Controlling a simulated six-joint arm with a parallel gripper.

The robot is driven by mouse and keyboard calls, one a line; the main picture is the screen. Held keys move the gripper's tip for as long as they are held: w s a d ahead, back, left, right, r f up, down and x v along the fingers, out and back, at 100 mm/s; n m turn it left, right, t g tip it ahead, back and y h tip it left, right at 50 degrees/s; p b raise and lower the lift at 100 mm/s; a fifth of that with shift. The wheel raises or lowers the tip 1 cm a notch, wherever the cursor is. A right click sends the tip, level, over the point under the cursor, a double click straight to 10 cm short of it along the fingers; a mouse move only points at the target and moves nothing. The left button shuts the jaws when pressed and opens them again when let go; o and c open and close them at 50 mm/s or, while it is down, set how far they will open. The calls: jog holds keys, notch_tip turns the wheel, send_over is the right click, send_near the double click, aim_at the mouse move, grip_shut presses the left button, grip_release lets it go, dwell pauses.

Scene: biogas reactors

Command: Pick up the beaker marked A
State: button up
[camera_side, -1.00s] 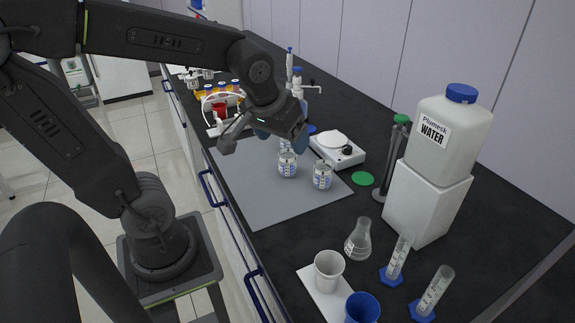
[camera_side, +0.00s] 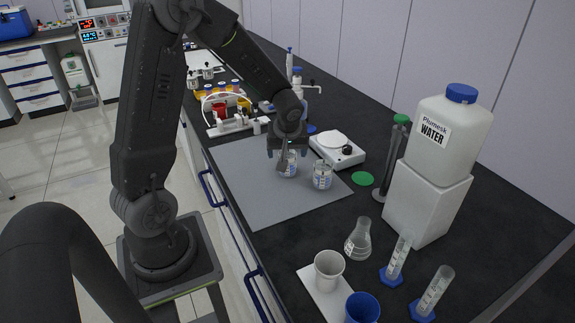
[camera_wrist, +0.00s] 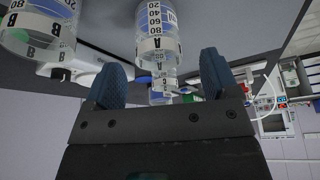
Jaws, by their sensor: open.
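The clear beaker marked A (camera_wrist: 158,25) shows upside down at the top middle of the wrist view, with a black letter A and a blue scale. In the side view it is the left beaker (camera_side: 288,168) on the grey mat (camera_side: 255,195). My gripper (camera_side: 287,153) is open and points down right at this beaker, partly covering its upper part. In the wrist view the two blue fingers (camera_wrist: 161,72) stand apart, with the beaker lined up with the gap. I cannot tell whether the fingers reach around it. Neither finger visibly touches it.
A beaker marked B (camera_wrist: 38,30) stands close beside A; in the side view it is on the right (camera_side: 322,176). Another clear vessel (camera_wrist: 162,90) shows beyond A in the wrist view. A white balance (camera_side: 337,150) stands behind. The mat's front is clear.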

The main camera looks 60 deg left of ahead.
jog(key=shift+x, duration=3.15)
jog(key=shift+w, duration=0.15)
jog(key=c, duration=1)
